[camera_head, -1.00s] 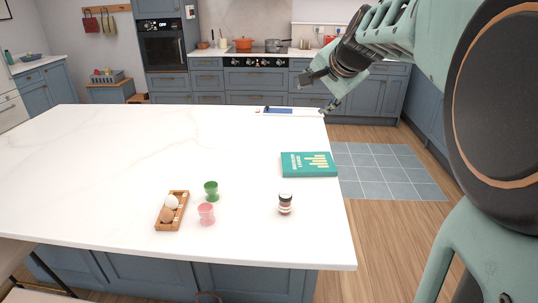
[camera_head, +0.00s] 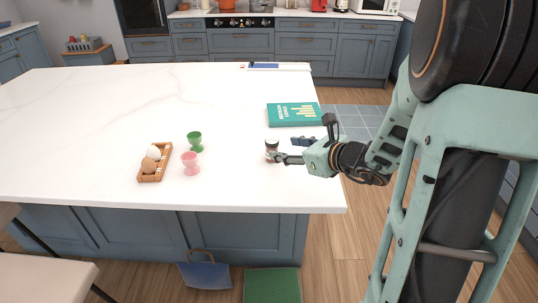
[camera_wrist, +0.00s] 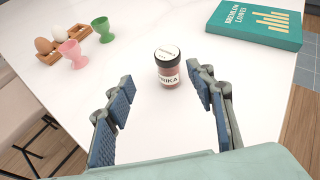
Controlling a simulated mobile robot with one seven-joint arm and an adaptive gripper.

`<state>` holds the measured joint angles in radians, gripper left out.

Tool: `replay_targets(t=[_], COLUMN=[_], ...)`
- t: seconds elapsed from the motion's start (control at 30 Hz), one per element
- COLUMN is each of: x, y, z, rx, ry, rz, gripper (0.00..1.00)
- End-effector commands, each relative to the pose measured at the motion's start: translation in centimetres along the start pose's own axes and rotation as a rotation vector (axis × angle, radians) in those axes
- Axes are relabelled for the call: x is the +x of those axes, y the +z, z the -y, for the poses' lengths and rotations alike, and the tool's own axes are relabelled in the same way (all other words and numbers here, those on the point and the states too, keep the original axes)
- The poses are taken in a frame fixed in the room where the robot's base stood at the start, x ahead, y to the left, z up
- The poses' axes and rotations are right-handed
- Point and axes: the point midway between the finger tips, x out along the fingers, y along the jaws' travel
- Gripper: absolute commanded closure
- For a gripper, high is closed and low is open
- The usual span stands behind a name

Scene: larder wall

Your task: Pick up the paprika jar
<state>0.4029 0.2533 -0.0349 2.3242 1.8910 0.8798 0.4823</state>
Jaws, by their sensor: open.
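The paprika jar (camera_wrist: 168,68) stands upright on the white island top, a small jar with reddish-brown contents, a dark lid rim and a label reading "RIKA" in the wrist view. In the head view the jar (camera_head: 272,148) is partly covered by a finger of my gripper. My gripper (camera_head: 288,148) is open and low over the island's right side. In the wrist view the two blue-padded fingers of my gripper (camera_wrist: 160,98) are spread wide, with the jar ahead of the gap, nearer the right finger. I cannot tell whether a finger touches it.
A green book (camera_head: 293,114) lies behind the jar. A pink egg cup (camera_head: 190,162), a green egg cup (camera_head: 195,141) and a wooden egg tray (camera_head: 155,167) with eggs stand to the left. The white island top (camera_head: 100,120) is otherwise mostly clear.

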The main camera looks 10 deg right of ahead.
Motion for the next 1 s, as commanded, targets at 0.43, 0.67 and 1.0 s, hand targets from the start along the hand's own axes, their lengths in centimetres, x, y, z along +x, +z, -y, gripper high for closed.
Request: replay_targets(t=[0.43, 0.67, 1.0], x=[3.2, 5.2, 9.5], y=[-1.8, -1.6, -2.0], z=[1.1, 1.3, 1.2], rx=[0.144, 0.141, 0.141], ry=[-0.064, -0.065, -0.064], rz=[0.032, 0.032, 0.031], gripper=[0.5, 0.5, 0.5])
